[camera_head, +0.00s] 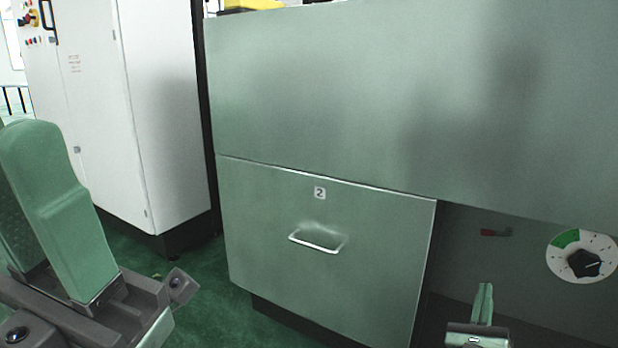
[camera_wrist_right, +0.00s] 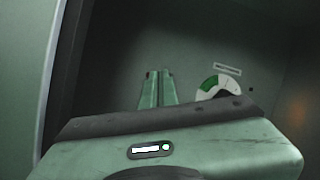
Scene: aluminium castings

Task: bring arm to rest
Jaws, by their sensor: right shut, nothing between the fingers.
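My right gripper (camera_head: 483,303) is at the lower right of the head view, in front of a dark recessed panel. Its two green fingers are together with nothing between them; they also show in the right wrist view (camera_wrist_right: 157,90). Its arm is mostly out of the picture. At the left edge of the head view, close to the camera, is my left gripper (camera_head: 45,215) with large green finger pads pointing up. The pads overlap from this angle, so its opening is unclear.
A green-grey drawer front (camera_head: 270,270) marked 2, with a metal handle (camera_head: 318,242), is left of my right gripper. A white cabinet (camera_head: 165,110) stands back left. Green floor (camera_head: 190,275) shows between.

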